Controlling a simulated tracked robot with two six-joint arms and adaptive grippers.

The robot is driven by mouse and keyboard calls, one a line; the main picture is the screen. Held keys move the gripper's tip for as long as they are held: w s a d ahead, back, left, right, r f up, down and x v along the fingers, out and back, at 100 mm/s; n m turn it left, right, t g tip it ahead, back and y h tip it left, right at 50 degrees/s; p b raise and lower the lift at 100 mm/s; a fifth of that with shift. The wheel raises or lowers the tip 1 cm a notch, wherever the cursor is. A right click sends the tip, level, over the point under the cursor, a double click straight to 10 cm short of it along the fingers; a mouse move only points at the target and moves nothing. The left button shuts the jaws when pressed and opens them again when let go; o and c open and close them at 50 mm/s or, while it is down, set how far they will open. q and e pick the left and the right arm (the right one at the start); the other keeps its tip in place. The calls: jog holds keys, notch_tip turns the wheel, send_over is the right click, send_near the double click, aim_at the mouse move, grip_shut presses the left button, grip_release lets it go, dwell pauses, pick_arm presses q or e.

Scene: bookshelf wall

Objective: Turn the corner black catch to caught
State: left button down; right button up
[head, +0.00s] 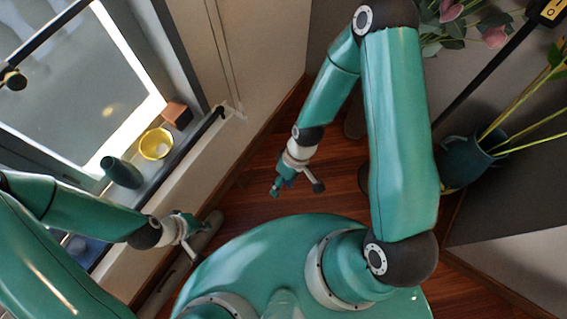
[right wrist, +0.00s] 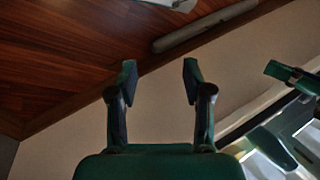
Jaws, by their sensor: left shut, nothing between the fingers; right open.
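A small black fitting (head: 221,112) is at the window's lower right corner, at the end of a black rail; it may be the catch, but its setting is too small to tell. A round black knob (head: 14,81) sits on the black bar at the far left of the window. My right gripper (head: 297,187) is open and empty above the wood floor, to the right of the corner fitting and apart from it. Its spread fingers also show in the right wrist view (right wrist: 160,78). My left gripper (head: 193,238) is shut and empty, below the sill and apart from both fittings.
A dark teal vase (head: 121,172), a yellow bowl (head: 156,144) and a brown block (head: 177,113) stand on the window sill. A blue-green pot (head: 466,162) with plants stands at the right. The wood floor (head: 257,170) is open between the walls.

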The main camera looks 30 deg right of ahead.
jog(key=shift+s, duration=0.1)
jog(key=shift+c, duration=0.3)
jog(key=w+r+t+y+b, duration=0.1)
jog(key=w+r+t+b, duration=0.1)
jog(key=w+t+b, duration=0.35)
jog(key=w+r+t+y+b, duration=0.1)
jog(key=w+r+t+b, duration=0.15)
jog(key=w, duration=0.65)
notch_tip(320, 180, up, 5)
jog(key=w+n+t+y+b, duration=0.2)
jog(key=n+b, duration=0.1)
jog(key=b, duration=0.3)
jog(key=n+t+b, duration=0.2)
jog(key=b, duration=1.2)
send_near(221, 109)
jog(key=x, duration=0.7)
jog(key=shift+d+f, duration=0.1)
jog(key=shift+f, duration=0.05)
jog(key=shift+w+a+f, duration=0.15)
jog(key=shift+w+a, duration=0.25)
jog(key=shift+w, duration=0.1)
